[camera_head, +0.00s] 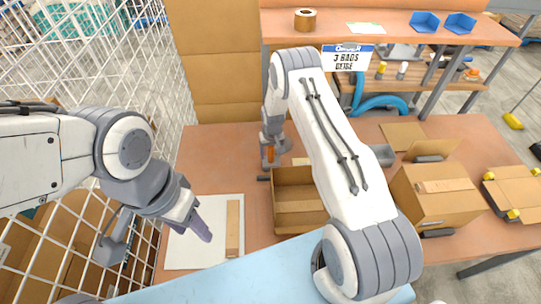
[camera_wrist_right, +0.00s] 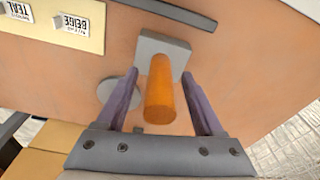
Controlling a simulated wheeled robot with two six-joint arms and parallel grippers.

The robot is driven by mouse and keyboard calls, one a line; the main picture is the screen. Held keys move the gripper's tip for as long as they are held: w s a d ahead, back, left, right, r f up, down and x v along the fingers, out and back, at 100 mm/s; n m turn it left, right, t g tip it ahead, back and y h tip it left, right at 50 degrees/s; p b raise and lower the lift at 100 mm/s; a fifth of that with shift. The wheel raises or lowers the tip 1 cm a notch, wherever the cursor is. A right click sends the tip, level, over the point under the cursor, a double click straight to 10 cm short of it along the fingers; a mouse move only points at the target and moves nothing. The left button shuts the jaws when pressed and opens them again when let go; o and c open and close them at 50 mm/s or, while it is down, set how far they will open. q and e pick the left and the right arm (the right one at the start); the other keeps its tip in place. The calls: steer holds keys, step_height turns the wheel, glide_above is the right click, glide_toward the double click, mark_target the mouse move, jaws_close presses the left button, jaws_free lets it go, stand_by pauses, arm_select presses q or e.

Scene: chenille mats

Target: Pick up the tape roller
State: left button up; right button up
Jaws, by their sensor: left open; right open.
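The tape roller has an orange handle and a grey head. In the right wrist view its handle (camera_wrist_right: 161,90) points toward the camera, with the grey head (camera_wrist_right: 152,50) beyond it on the tabletop. My right gripper (camera_wrist_right: 160,75) is open, with one finger on each side of the handle and a visible gap on both sides. In the head view the roller's orange handle (camera_head: 270,154) shows small below my right gripper (camera_head: 273,140), left of the open box. My left gripper (camera_head: 157,238) is open and empty, near the white sheet at the lower left.
An open cardboard box (camera_head: 299,217) stands right of the roller, partly behind my right arm. A closed box (camera_head: 435,197) is further right. A white sheet (camera_head: 183,252) with a cardboard strip (camera_head: 233,228) lies left. A wire mesh (camera_head: 150,215) borders the table's left side.

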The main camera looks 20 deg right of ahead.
jaws_close()
steer(key=shift+r, duration=0.15)
